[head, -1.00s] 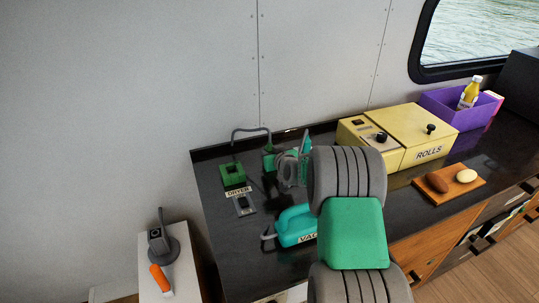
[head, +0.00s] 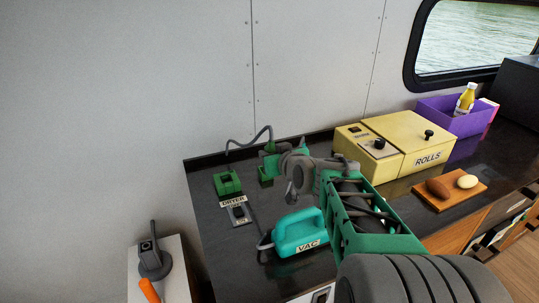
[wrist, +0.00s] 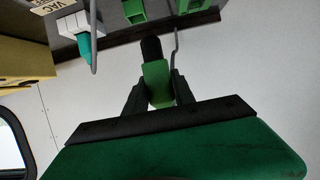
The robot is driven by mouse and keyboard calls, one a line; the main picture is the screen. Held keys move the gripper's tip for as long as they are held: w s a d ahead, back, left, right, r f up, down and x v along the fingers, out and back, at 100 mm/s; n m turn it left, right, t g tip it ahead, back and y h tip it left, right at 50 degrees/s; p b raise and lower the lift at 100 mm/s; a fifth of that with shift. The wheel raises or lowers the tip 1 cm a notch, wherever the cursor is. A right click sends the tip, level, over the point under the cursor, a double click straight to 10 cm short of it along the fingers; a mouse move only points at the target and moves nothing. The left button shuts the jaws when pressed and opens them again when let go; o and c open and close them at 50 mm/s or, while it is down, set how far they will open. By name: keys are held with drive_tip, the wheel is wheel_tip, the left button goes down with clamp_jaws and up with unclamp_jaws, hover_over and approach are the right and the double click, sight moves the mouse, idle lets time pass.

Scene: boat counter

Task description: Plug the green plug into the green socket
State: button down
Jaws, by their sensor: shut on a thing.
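My gripper (head: 275,158) is shut on the green plug, above the far part of the dark counter. In the wrist view, the green plug (wrist: 156,80) sits between my fingers, with a dark end pointing toward the counter. Its grey cord arches behind it in the head view. Two green blocks stand on the counter: one (head: 228,183) beside the DRYER label, and one (head: 265,176) just below my gripper. They also show at the top edge of the wrist view (wrist: 134,10). I cannot tell which one is the socket. The plug appears apart from both.
A yellow ROLLS box (head: 410,150), a purple bin (head: 452,118) and a wooden board (head: 450,192) lie to the right. A grey switch plate (head: 239,213) is near the DRYER label. The wall closes the back.

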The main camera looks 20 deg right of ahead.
sight(271, 141)
drive_tip(key=shift+r, duration=0.15)
drive_tip(key=shift+r+p, duration=1.2)
drive_tip(key=shift+r, duration=1.45)
